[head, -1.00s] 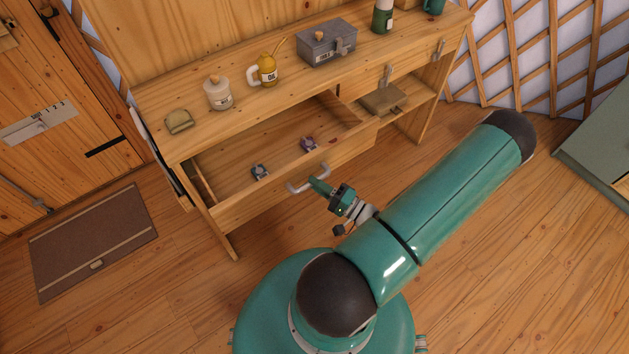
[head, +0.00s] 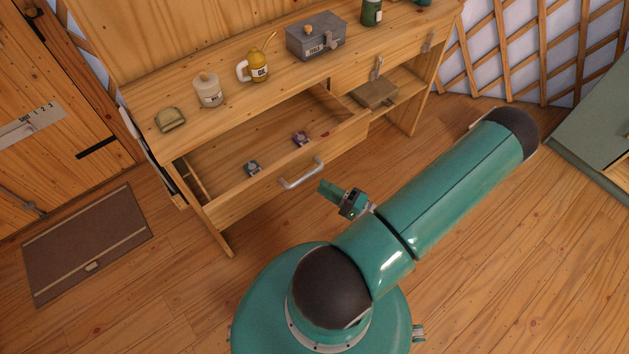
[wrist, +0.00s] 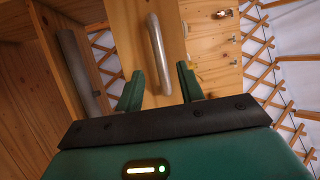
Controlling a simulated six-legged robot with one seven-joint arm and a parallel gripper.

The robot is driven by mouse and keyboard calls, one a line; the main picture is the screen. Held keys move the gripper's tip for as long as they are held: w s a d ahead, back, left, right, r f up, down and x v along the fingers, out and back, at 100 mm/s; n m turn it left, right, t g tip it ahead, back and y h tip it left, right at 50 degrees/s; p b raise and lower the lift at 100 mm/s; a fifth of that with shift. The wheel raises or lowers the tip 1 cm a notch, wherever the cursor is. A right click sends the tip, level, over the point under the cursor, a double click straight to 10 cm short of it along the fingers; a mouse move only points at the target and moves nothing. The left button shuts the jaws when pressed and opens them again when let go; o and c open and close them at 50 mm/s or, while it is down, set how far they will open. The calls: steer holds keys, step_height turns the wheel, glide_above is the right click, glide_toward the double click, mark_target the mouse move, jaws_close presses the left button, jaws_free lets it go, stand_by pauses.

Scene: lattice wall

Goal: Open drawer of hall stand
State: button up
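The wooden hall stand (head: 215,125) has its wide left drawer (head: 268,187) pulled out, with its interior showing. A curved metal handle (head: 302,173) is on the drawer's front. My gripper (head: 327,190) is in front of and to the right of this handle, with a gap between them. In the wrist view, the two green fingers of my gripper (wrist: 160,88) are apart with nothing held between them. A metal handle (wrist: 156,50) on a wooden front shows beyond and between the fingertips.
Two small items (head: 252,168) (head: 300,138) lie in the drawer. A grey box (head: 316,40), yellow jug (head: 259,66) and white jar (head: 208,91) stand on top. A doormat (head: 88,245) lies left. Floor (head: 500,260) to the right is clear.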

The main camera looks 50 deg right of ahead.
steer(key=a+v, duration=0.1)
steer(key=v, duration=0.7)
steer(key=shift+d, duration=0.5)
steer(key=w+a+r+n+g+y, duration=0.3)
steer(key=w+a+r+n+g, duration=0.3)
steer(key=r+g, duration=0.3)
steer(key=w+a+r+n+g+y, duration=0.3)
steer(key=w+a+r+n+g, duration=0.15)
steer(key=w+r+g, duration=0.4)
steer(key=w+a+r+n+t+h, duration=0.2)
steer(key=a+r+n+h, duration=0.3)
steer(key=a+r, duration=1.1)
step_height(320, 180, up, 4)
steer(key=t+h, duration=0.1)
steer(key=h, duration=0.2)
steer(key=shift+a, duration=0.35)
steer(key=shift+d, duration=0.15)
